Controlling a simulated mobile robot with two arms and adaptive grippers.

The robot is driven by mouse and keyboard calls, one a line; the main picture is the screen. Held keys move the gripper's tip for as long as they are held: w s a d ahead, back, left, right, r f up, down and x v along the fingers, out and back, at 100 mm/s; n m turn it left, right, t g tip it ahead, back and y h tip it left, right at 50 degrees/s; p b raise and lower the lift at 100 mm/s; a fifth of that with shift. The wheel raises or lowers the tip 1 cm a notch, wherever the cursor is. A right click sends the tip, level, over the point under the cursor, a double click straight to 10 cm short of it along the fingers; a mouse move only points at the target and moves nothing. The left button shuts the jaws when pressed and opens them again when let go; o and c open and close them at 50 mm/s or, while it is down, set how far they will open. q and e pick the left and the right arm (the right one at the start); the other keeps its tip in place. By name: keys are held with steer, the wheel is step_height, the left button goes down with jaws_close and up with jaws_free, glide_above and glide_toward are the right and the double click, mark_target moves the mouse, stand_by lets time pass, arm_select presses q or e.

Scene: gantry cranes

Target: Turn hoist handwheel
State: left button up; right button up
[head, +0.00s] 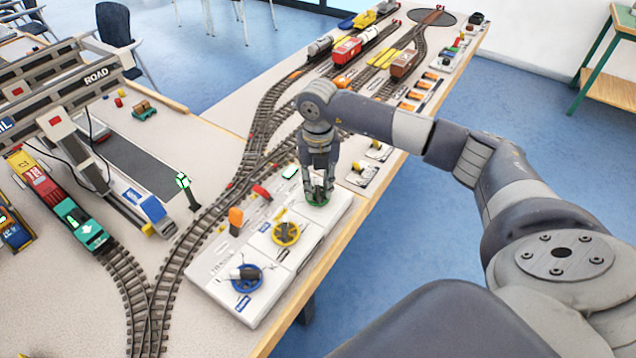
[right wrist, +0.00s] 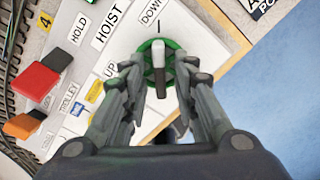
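The green hoist handwheel (right wrist: 144,48) lies on the white control panel (head: 205,270) beside the labels HOIST, UP, DOWN and HOLD. A pale grip with a dark lower part (right wrist: 158,62) stands up from the wheel. My right gripper (right wrist: 159,66) is over the wheel, pointing down, with its fingers apart on either side of the grip. Gaps show between the fingers and the grip. In the head view the gripper (head: 318,195) hides most of the wheel (head: 322,204). My left gripper is not in view.
A yellow handwheel (head: 286,233) and a blue handwheel (head: 246,278) sit nearer on the same panel. A red lever (head: 262,192) and an orange lever (head: 236,221) stand along its left side. Model tracks and a grey gantry crane (head: 60,80) are farther left.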

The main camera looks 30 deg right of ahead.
jaws_close()
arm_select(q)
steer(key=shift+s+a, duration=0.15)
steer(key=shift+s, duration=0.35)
arm_select(e)
steer(key=shift+n+b, duration=0.4)
steer(key=shift+n, duration=0.2)
steer(key=n+b, duration=0.2)
steer(key=n, duration=0.2)
arm_select(q)
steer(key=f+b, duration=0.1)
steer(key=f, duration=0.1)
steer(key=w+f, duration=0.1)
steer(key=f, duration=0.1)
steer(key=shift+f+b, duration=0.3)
steer(key=shift+b, duration=0.1)
arm_select(e)
steer(key=n, duration=0.4)
steer(key=shift+d, duration=0.1)
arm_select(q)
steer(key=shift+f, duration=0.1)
arm_select(e)
steer(key=shift+n, duration=0.3)
